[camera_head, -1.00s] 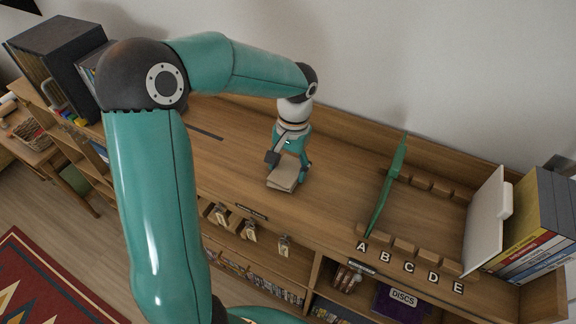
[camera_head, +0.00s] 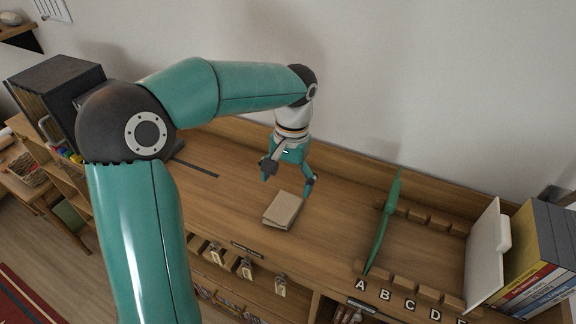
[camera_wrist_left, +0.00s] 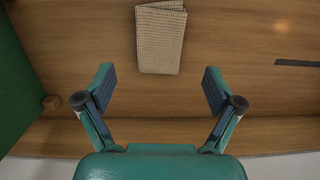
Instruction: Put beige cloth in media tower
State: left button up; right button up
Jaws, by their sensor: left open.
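The beige cloth (camera_head: 282,210) lies folded flat on the wooden shelf top, and its woven surface shows in the left wrist view (camera_wrist_left: 160,38). My left gripper (camera_head: 287,184) is open and empty, just above and behind the cloth, with its fingers pointing down. In the left wrist view its two fingers (camera_wrist_left: 158,78) are spread wide, with the cloth beyond their tips and apart from them. A dark box-shaped unit (camera_head: 62,72) holding upright cases stands at the far left; it may be the media tower. My arm hides part of it. My right gripper is not in view.
A thin green panel (camera_head: 382,225) stands upright right of the cloth, beside wooden slot blocks labelled with letters (camera_head: 397,287). A white board (camera_head: 487,255) and several books (camera_head: 540,250) stand at the right. A wall runs behind. Shelf top left of the cloth is mostly clear.

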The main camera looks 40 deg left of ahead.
aim_at(288, 201)
pick_arm(q)
jog(key=r, duration=0.5)
jog(key=shift+w, duration=0.3)
